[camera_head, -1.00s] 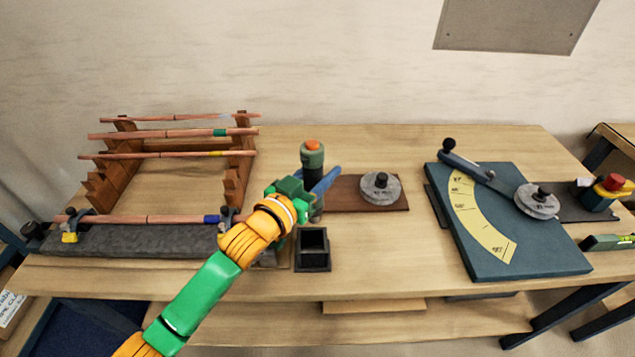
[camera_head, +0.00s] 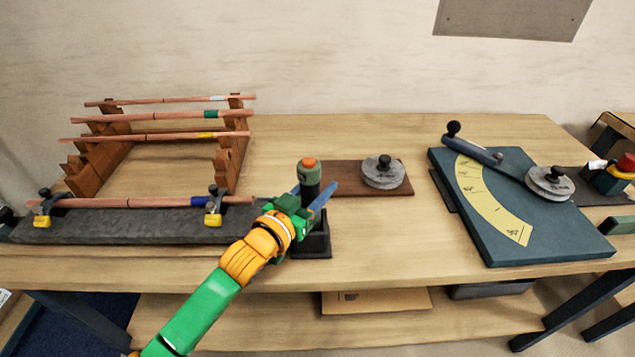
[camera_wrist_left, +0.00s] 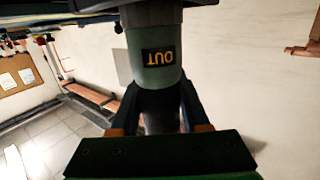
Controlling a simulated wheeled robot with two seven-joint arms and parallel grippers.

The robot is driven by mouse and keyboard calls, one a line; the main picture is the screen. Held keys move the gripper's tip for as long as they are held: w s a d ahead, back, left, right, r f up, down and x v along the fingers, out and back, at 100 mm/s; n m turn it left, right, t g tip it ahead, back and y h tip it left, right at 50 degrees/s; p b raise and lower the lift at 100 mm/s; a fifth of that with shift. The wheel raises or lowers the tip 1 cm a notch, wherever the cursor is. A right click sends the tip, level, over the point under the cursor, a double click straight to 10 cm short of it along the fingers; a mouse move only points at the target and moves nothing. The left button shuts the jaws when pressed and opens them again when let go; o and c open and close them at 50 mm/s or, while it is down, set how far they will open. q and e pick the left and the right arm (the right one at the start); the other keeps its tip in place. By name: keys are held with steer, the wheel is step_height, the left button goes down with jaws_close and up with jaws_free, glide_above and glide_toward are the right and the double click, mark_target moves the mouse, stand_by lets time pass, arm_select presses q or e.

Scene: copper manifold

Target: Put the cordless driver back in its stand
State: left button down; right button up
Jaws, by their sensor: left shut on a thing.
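The cordless driver (camera_head: 310,172) has a dark green and black body with an orange top and stands upright in the head view. My left gripper (camera_head: 312,200) is shut on it. In the left wrist view the driver's green body (camera_wrist_left: 157,78), with an "OUT" label, shows between the fingers (camera_wrist_left: 160,108). The black square stand (camera_head: 316,240) is directly under the driver near the table's front edge. The gripper hides the driver's lower end, so I cannot tell whether it is inside the stand. My right gripper is not in view.
A stone block with clamps and a copper pipe (camera_head: 120,222) lies left of the stand, with a wooden pipe rack (camera_head: 228,165) behind it. A brown board (camera_head: 340,178) with a grey disc is behind the driver. A blue bending plate (camera_head: 520,225) is at right. Bare tabletop (camera_head: 385,230) lies between.

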mark_target(305, 205)
arm_select(q)
steer(key=shift+f, duration=0.6)
steer(key=shift+c, duration=1.5)
jaws_free()
steer(key=shift+s+r, duration=0.1)
steer(key=b+v, duration=0.1)
steer(key=v, duration=0.6)
